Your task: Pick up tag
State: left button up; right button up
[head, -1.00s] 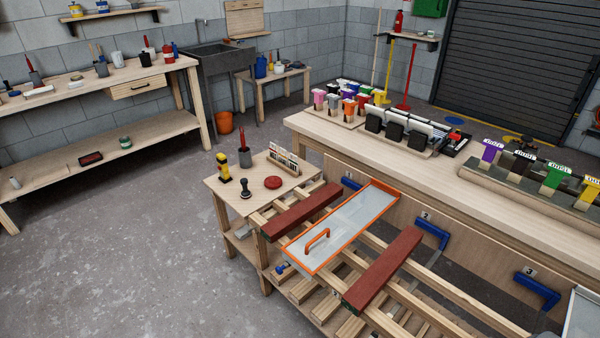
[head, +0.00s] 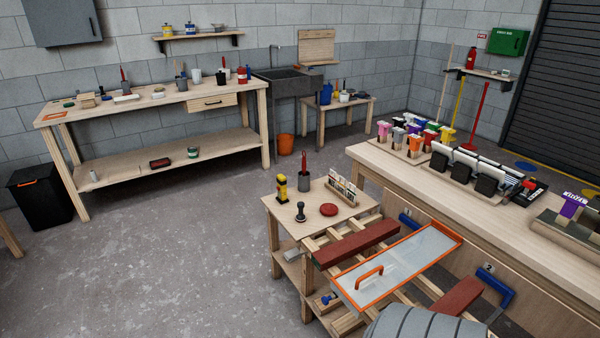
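No piece in view can be clearly told as the tag. A small wooden rack (head: 342,188) with several thin upright pieces stands at the back right of the small side table (head: 268,203); the pieces are too small to read, and I cannot tell if they are tags. On the same table are a yellow and black tool (head: 282,188), a black-handled stamp-like object (head: 300,212), a dark cup (head: 304,184) holding a red-handled tool, and a red round pad or lid (head: 328,210). Neither of my grippers is in view.
An orange-edged tray (head: 405,262) and red-brown battens (head: 355,244) lie on rails beside the side table. A long bench (head: 480,187) with colored-handled tools stands at right. A workbench (head: 100,115) lines the back wall. The floor (head: 170,240) at left is open.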

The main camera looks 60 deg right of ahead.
aim_at(351, 194)
jog(key=u, duration=0.05)
jog(key=i, duration=0.95)
jog(key=z, duration=1.9)
